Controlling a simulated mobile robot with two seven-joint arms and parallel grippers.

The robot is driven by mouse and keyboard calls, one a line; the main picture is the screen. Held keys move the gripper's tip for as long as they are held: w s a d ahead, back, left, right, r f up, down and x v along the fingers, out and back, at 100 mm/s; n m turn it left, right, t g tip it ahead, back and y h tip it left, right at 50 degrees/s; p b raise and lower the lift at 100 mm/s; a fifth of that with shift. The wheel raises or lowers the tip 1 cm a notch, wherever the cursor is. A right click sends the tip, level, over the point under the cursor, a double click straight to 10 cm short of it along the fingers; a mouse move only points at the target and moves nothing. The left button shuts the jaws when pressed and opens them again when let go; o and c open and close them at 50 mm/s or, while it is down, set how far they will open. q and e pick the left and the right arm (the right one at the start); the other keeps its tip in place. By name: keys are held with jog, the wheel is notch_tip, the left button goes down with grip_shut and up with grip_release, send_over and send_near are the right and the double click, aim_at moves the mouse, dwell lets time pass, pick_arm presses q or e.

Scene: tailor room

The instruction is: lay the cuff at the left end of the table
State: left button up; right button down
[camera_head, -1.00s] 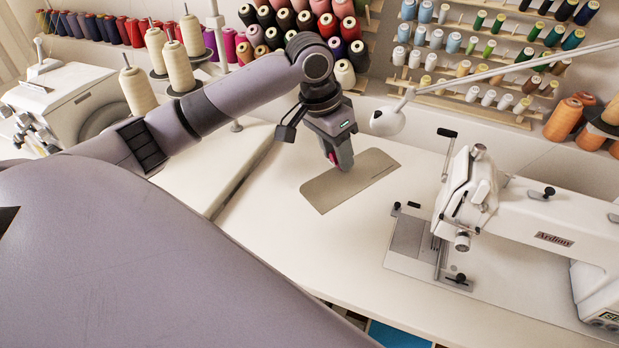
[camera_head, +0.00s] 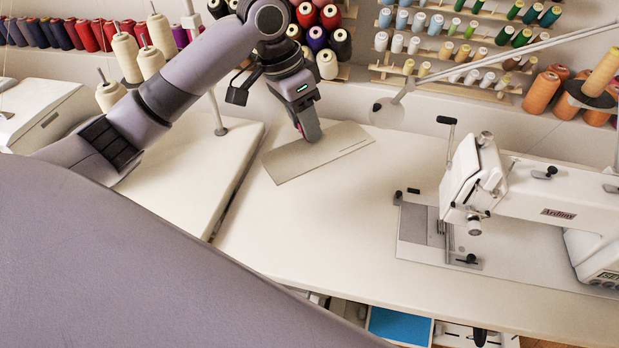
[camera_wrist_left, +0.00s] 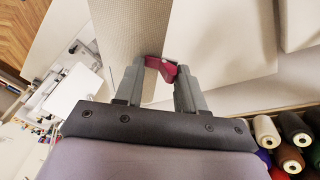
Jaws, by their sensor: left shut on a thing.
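The cuff (camera_head: 318,153) is a flat beige-grey rectangular piece with a thin dark line near its right end. It is over the white table (camera_head: 330,225), near the table's left end; I cannot tell whether it touches the surface. My left gripper (camera_head: 309,132) points down at the cuff's far edge and is shut on it. In the left wrist view the cuff's woven surface (camera_wrist_left: 130,30) runs up from the fingers. A small maroon piece (camera_wrist_left: 163,69) sits between the fingertips (camera_wrist_left: 165,73). My right gripper is out of view.
A white sewing machine (camera_head: 535,195) stands on the table at the right. A separate white surface (camera_head: 185,180) lies left of the table, across a dark gap. Thread racks (camera_head: 450,55) line the wall behind. The table between cuff and machine is clear.

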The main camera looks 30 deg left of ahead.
aim_at(306, 200)
pick_arm(q)
jog(key=shift+a+r, duration=0.2)
jog(key=shift+a, duration=0.15)
notch_tip(306, 200, down, 20)
jog(key=shift+s+b, duration=0.1)
jog(key=shift+b, duration=0.4)
jog(key=o, duration=1)
jog(key=shift+f, duration=0.1)
jog(key=v, duration=1.2)
jog(key=shift+p, duration=0.4)
